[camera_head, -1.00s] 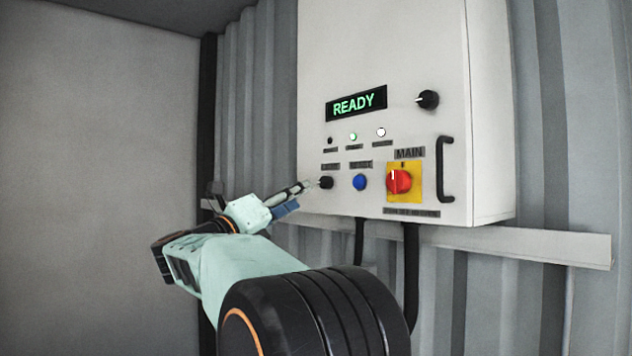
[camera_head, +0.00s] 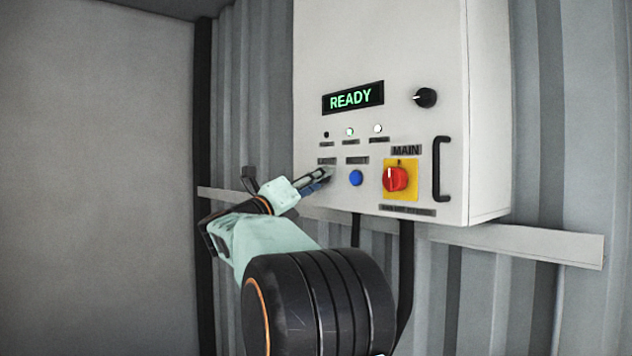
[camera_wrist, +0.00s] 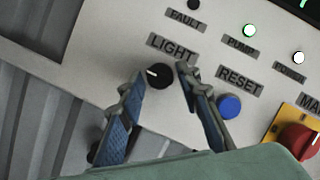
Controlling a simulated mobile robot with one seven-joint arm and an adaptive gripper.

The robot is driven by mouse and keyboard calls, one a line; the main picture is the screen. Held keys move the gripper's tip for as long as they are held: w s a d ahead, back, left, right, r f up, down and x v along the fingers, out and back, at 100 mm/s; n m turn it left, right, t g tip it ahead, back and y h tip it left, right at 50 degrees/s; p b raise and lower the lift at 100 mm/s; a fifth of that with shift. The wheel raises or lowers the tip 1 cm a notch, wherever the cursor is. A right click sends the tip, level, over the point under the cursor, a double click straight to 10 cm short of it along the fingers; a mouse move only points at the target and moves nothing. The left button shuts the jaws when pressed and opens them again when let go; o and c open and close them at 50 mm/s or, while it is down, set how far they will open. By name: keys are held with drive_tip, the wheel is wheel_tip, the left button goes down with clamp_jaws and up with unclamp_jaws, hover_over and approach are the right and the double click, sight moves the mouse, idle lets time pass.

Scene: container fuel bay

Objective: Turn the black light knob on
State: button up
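The black light knob (camera_wrist: 158,76) sits under the LIGHT label (camera_wrist: 172,47) on the panel in the wrist view. Its white mark points to the left in that view. My gripper (camera_wrist: 161,73) is open, with one blue-padded fingertip on each side of the knob. The left fingertip is very close to the knob's edge; I cannot tell whether it touches. A small gap shows on the right. In the head view my gripper (camera_head: 325,175) is at the panel's lower left and hides the knob.
The white control box (camera_head: 385,40) carries a READY display (camera_head: 353,97). The blue reset button (camera_wrist: 230,106) is close to the right finger. Farther right are the red main switch (camera_head: 396,179), a black handle (camera_head: 441,168) and another black knob (camera_head: 426,98).

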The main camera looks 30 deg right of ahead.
clamp_jaws()
drive_tip(key=shift+f+b, duration=0.1)
drive_tip(key=shift+b, duration=0.3)
drive_tip(key=shift+w+m+g+h+b, duration=0.2)
drive_tip(key=shift+m+g+b, duration=0.8)
drive_tip(key=shift+m, duration=1.75)
drive_tip(key=shift+w+m+g+h+b, duration=0.1)
drive_tip(key=shift+m+g+h+b, duration=0.15)
drive_tip(key=shift+m+g, duration=1.95)
drive_tip(key=shift+w+m+g+h+b, duration=0.2)
drive_tip(key=shift+m+g+b, duration=0.5)
drive_tip(key=shift+m, duration=2.95)
drive_tip(key=shift+o, duration=2)
unclamp_jaws()
